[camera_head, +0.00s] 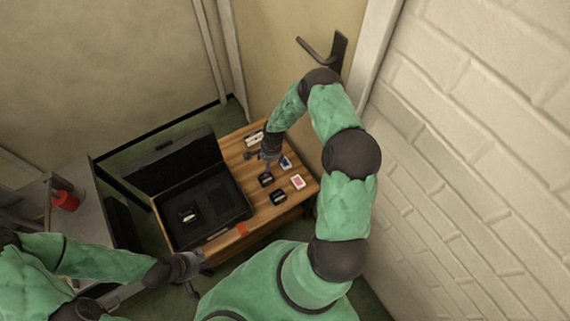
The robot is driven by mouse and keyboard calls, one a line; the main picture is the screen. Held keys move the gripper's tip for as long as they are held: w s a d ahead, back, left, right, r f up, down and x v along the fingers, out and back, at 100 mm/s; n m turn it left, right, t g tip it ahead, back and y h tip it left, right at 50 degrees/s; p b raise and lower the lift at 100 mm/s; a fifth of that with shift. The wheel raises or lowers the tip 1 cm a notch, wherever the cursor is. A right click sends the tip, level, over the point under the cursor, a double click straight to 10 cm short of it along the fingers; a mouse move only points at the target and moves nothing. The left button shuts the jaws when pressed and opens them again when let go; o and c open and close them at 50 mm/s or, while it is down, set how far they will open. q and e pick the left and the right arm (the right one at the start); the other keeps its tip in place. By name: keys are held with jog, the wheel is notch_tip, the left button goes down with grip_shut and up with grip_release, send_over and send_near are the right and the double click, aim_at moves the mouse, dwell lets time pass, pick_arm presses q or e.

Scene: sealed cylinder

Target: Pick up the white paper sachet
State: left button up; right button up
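A small white flat item (254,138), which looks like the paper sachet, lies at the far end of the wooden table (262,214). Its markings are too small to read. My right gripper (259,162) is above the far part of the table, just on the near side of the white item. Its fingers look spread, with nothing seen between them. I cannot tell whether it touches anything. My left gripper (197,280) is low, by the table's near left corner, away from the white item. Its fingers look apart and empty.
An open black case (243,208) with a small item (188,215) inside fills the table's left. A blue box (285,162), a red-and-white box (298,182) and two black items (265,179) (279,197) lie right. A brick wall (470,150) stands right.

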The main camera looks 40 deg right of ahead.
jog(key=w+d+m+h, duration=0.15)
jog(key=d+m, duration=0.25)
jog(key=d, duration=0.5)
jog(key=b, duration=0.2)
send_over(285, 163)
notch_tip(285, 163, down, 5)
jog(key=shift+w+d+r, duration=0.1)
jog(key=shift+w, duration=0.05)
jog(key=shift+f+b, duration=1.4)
jog(key=shift+f, duration=1.3)
jog(key=shift+r, duration=0.1)
jog(key=c, duration=1.2)
